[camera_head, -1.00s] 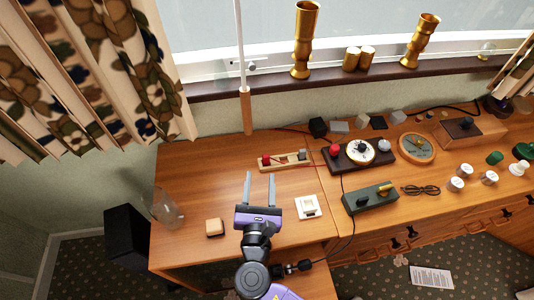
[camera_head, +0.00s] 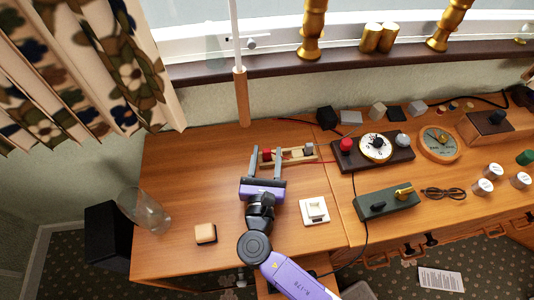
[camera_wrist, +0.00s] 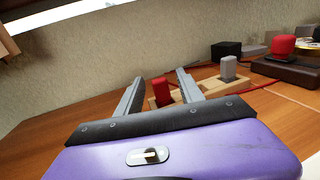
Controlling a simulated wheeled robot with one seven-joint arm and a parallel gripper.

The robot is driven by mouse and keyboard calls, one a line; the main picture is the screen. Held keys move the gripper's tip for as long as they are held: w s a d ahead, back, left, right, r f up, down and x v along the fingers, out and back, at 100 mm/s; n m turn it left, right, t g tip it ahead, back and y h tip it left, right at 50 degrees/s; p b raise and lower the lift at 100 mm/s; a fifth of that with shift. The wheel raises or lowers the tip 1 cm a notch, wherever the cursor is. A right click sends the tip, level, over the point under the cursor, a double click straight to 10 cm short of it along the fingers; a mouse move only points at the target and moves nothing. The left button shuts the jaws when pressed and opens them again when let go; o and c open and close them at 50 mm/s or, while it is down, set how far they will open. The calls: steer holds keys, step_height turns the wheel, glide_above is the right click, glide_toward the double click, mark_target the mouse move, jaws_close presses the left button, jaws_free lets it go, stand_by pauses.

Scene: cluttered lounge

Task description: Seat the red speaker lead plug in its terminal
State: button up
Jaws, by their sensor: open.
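A small pale wooden block (camera_head: 290,157) on the desk carries a red plug (camera_head: 267,154) at its left end and a grey plug (camera_head: 308,149) at its right end. My gripper (camera_head: 268,149) is open at the block's left end, its fingers on either side of the red plug. In the wrist view the red plug (camera_wrist: 162,91) stands between the open fingers, apparently ungripped. The grey plug (camera_wrist: 228,68) stands upright to the right. A red lead (camera_wrist: 285,97) runs across the desk there. Whether the red plug is fully down in its terminal cannot be told.
A dark base with a red knob (camera_head: 346,145) and white dial stands right of the block. A white switch plate (camera_head: 314,210) and a tan block (camera_head: 205,233) lie nearer me. A glass (camera_head: 143,211) stands at the left edge. Desk left of the block is clear.

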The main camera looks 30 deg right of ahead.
steer(key=shift+x, duration=2.4)
jaws_close()
